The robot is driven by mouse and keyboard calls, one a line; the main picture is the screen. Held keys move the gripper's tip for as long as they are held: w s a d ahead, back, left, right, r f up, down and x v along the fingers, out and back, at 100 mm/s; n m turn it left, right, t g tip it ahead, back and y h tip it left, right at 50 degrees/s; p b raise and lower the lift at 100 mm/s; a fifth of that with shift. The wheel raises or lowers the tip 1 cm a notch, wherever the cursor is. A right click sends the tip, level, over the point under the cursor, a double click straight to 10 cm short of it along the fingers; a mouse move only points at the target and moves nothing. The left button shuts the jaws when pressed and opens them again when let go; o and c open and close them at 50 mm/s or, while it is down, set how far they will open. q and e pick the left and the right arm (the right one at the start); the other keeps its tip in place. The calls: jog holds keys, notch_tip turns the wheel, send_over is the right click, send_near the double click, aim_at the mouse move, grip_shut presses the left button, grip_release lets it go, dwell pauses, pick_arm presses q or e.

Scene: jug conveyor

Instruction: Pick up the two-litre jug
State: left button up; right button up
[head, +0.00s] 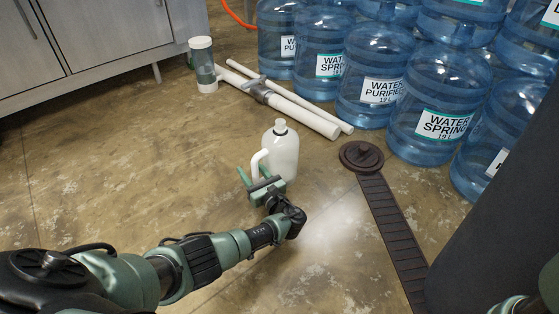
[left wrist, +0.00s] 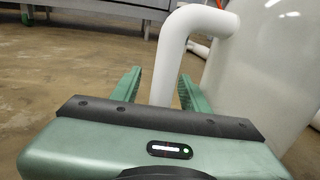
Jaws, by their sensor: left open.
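The white two-litre jug (head: 286,152) stands upright on the floor, its handle (head: 259,163) on the left side. In the left wrist view the jug body (left wrist: 265,65) fills the right side, and its bent handle (left wrist: 168,65) comes down between my fingers. My left gripper (head: 255,174) is open at the handle, one finger on each side of it. In the left wrist view the gripper (left wrist: 160,92) shows gaps beside the handle. The handle's lower end is hidden behind the gripper's body. My right gripper is not in view.
Large blue water bottles (head: 431,105) stand in stacked rows behind and right. A dark strip (head: 390,225) runs along the floor at right. Grey cabinets (head: 90,40) stand back left.

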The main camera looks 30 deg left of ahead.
pick_arm(q)
grip_shut()
jog(key=shift+r, duration=0.1)
dwell(1.2)
